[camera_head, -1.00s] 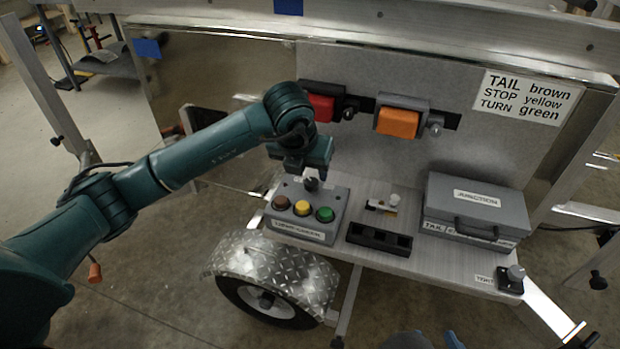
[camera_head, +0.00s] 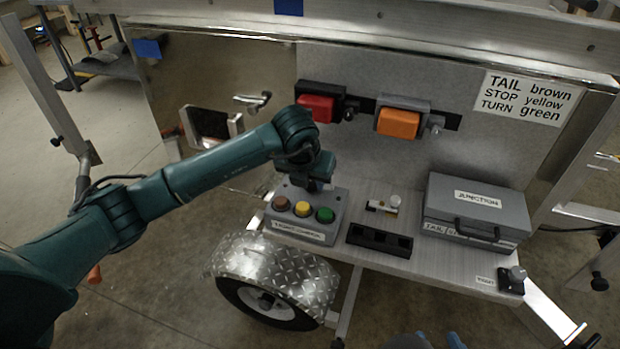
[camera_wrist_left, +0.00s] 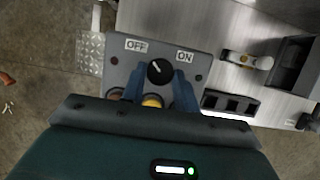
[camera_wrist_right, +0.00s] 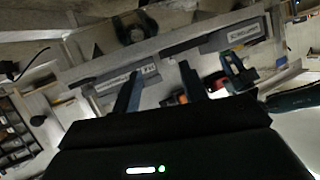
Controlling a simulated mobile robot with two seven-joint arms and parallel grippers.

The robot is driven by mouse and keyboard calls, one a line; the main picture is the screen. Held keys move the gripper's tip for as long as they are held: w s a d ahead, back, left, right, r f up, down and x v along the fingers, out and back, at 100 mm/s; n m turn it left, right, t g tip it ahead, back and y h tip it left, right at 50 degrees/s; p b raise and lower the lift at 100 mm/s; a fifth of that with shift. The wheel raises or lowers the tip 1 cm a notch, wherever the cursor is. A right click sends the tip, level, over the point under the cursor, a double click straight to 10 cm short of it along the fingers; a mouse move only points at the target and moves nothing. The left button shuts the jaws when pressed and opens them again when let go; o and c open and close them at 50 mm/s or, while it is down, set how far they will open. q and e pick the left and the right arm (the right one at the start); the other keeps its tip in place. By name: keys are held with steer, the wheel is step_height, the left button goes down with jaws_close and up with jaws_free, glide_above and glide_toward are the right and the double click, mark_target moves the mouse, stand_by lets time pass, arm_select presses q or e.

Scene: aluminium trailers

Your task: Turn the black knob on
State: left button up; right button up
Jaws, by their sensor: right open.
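The black knob (camera_wrist_left: 158,70) sits on the grey control box (camera_head: 332,232), between OFF and ON labels in the left wrist view. Its white mark points up and slightly left, towards the OFF side. My left gripper (camera_wrist_left: 158,80) is open above the box, one blue finger on each side of the knob's near side. I cannot tell whether the fingers touch it. In the head view my left gripper (camera_head: 313,187) hides the knob. My right gripper (camera_wrist_right: 158,78) is open and empty, away from the box; its fingertips show at the head view's bottom edge (camera_head: 438,341).
Brown, yellow (camera_head: 303,209) and green (camera_head: 325,215) buttons line the box's front. A black socket block (camera_head: 379,240), a grey junction case (camera_head: 476,210) and a small toggle (camera_head: 512,279) stand to the right. Red and orange (camera_head: 398,123) lamps are on the panel behind.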

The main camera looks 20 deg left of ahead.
arm_select(q)
steer(key=c, duration=0.4)
